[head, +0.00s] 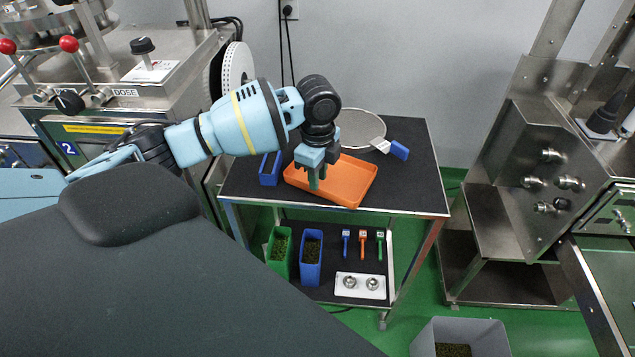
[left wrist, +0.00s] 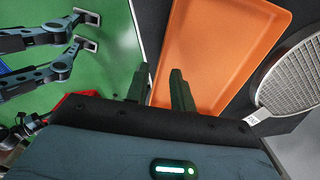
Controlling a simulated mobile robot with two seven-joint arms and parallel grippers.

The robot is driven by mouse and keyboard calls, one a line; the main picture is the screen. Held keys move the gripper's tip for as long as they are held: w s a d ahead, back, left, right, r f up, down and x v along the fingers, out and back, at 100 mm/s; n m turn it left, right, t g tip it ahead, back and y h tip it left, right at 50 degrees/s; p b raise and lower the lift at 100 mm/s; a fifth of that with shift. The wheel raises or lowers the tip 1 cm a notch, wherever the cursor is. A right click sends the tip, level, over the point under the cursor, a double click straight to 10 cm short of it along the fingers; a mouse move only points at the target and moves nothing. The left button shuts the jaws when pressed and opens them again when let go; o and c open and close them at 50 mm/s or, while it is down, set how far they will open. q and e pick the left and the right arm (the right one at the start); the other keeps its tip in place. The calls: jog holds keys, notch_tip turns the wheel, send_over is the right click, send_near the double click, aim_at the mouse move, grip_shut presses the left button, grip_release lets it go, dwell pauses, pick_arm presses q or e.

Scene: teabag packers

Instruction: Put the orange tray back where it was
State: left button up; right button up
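The orange tray (head: 345,182) lies on the dark top of a small cart (head: 420,180). It is empty where I can see into it. My left gripper (head: 317,180) points down at the tray's left part and hides some of it. In the left wrist view, the tray (left wrist: 235,40) runs up from between the green fingers of my left gripper (left wrist: 160,92). One finger is outside the tray's side wall and the other is over its inside, with a gap between them. My right gripper is not seen in either view.
On the cart top stand a blue bin (head: 270,169), a round sieve (head: 360,128) and a blue-and-white tool (head: 398,150). The shelf below holds a green bin (head: 279,252), a blue bin (head: 311,258), small scoops and a white plate (head: 360,286). Steel machines flank the cart.

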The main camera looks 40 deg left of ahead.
pick_arm(q)
notch_tip(320, 180, up, 9)
jog(key=shift+p, duration=0.3)
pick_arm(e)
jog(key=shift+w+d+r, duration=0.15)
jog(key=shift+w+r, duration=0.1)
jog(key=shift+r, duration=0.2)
pick_arm(q)
jog(key=shift+f, duration=0.1)
